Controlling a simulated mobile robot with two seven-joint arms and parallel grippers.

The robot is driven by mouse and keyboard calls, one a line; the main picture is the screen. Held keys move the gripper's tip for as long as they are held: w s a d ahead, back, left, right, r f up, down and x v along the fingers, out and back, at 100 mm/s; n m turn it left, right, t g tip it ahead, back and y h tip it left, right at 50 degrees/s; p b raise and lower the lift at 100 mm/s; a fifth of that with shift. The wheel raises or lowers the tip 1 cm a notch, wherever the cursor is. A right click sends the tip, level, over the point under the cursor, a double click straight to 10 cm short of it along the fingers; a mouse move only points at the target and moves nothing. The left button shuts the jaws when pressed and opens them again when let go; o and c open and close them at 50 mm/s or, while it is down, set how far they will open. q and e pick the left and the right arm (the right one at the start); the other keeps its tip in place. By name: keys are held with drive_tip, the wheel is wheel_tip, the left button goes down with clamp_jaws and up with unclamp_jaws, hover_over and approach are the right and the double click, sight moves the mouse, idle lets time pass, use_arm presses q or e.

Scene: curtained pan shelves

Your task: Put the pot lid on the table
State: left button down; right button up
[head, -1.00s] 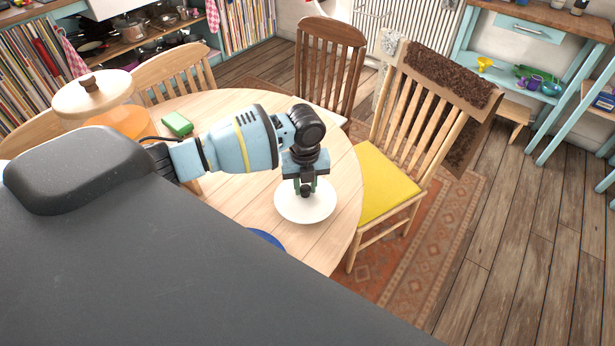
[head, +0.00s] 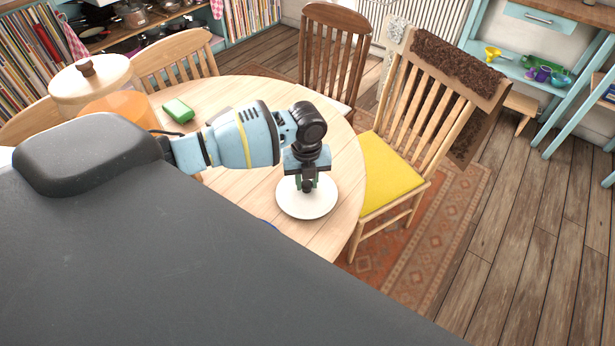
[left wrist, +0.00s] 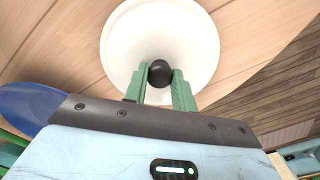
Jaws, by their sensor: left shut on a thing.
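The pot lid (head: 309,202) is a white disc with a black knob, seen over the right part of the round wooden table (head: 258,192). In the left wrist view, the lid (left wrist: 189,35) fills the upper middle, with its black knob (left wrist: 160,73) between the green fingers. My left gripper (head: 306,185) points down and is shut on the knob. The lid looks level and on or just above the tabletop; I cannot tell whether it touches. My right gripper is not in view.
A glass jar with orange contents (head: 118,103) and a green block (head: 178,110) stand on the table's far left part. A blue plate (left wrist: 32,105) lies beside the lid. Chairs surround the table, one with a yellow seat (head: 390,174). Bare tabletop lies left of the lid.

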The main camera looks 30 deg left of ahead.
use_arm(q)
drive_tip(key=shift+f, duration=0.3)
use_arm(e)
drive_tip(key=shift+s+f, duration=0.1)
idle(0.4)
use_arm(q)
drive_tip(key=c, duration=1.1)
unclamp_jaws()
drive_tip(key=shift+o, duration=0.2)
drive_tip(key=c, duration=0.4)
drive_tip(key=shift+r, duration=0.75)
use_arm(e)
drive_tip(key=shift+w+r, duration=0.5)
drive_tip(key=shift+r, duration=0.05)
use_arm(q)
drive_tip(key=shift+r+p, duration=0.1)
drive_tip(key=shift+p, duration=0.2)
